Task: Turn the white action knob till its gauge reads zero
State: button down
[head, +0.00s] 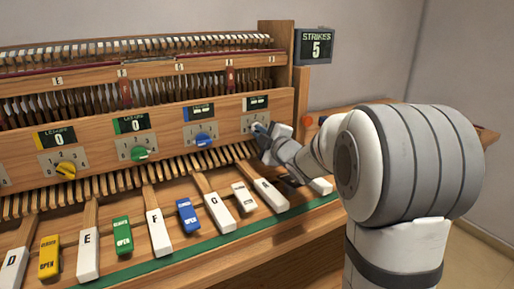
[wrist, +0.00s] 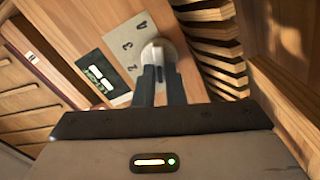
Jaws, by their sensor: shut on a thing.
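The white action knob (wrist: 165,47) is at the end of my gripper (wrist: 159,76) in the wrist view. My gripper is shut on it, with a dark finger on each side. Beside the knob is a pale dial plate (wrist: 122,55) with the numbers 4, 3 and 2 showing. The knob's gauge (wrist: 97,76) is a dark display with pale bar-like marks that I cannot read. In the head view the gauge (head: 257,103) sits above the dial, and my gripper (head: 262,129) largely covers the white knob.
Yellow (head: 66,170), green (head: 139,154) and blue (head: 204,140) knobs stand along the wooden panel to the left. The yellow and green gauges read 0. A strikes display (head: 316,46) reads 5. Coloured and white lettered keys lie below, close under my arm.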

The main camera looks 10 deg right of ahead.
jog(key=shift+d+f+n+b, duration=0.1)
jog(key=shift+f+n+b, duration=0.15)
jog(key=shift+n+b, duration=0.95)
jog(key=shift+d+f+n+b, duration=0.1)
jog(key=shift+f+n+b, duration=0.15)
jog(key=shift+n+b, duration=0.9)
jog(key=shift+m+b, duration=0.25)
jog(key=shift+b, duration=0.2)
jog(key=shift+r, duration=0.1)
jog(key=c, duration=1.7)
grip_release()
jog(key=shift+o, duration=1)
jog(key=shift+r, duration=0.15)
jog(key=shift+a, duration=0.1)
